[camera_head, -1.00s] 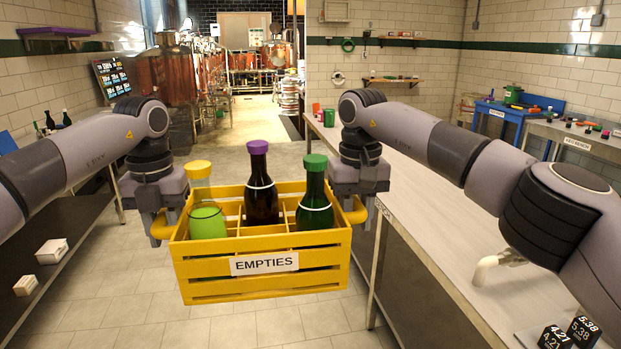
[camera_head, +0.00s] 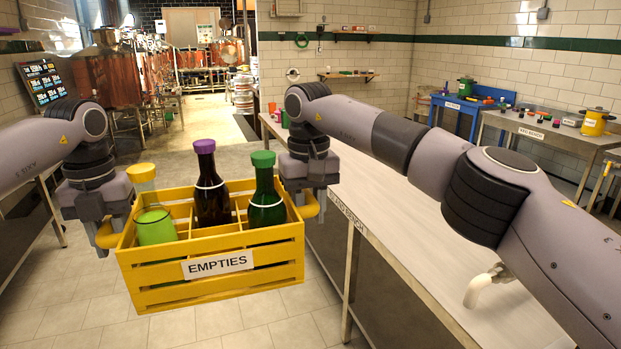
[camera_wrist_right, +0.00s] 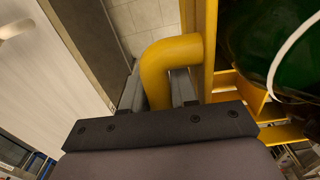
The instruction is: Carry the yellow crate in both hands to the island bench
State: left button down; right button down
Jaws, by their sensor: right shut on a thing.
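The yellow crate (camera_head: 215,265), labelled EMPTIES, hangs in the air in front of me, its right side a little higher in the picture. It holds a clear bottle with green liquid and yellow cap (camera_head: 154,224), a dark purple-capped bottle (camera_head: 211,195) and a green bottle (camera_head: 266,200). My right gripper (camera_head: 312,205) is shut on its right handle; the right wrist view shows the yellow handle (camera_wrist_right: 172,62) between the fingers. My left gripper (camera_head: 108,235) is closed around the left handle, partly hidden by the crate. The island bench (camera_head: 400,215) stands right of the crate, its label partly readable.
A white curved tap-like piece (camera_head: 484,288) stands on the near part of the bench. Cups (camera_head: 279,115) stand at its far end. A blue table (camera_head: 462,112) and another bench (camera_head: 545,130) line the right wall. Tiled floor (camera_head: 255,338) lies open below the crate.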

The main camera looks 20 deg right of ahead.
aim_at(410, 195)
jog(key=i, duration=3.45)
jog(key=z, duration=0.55)
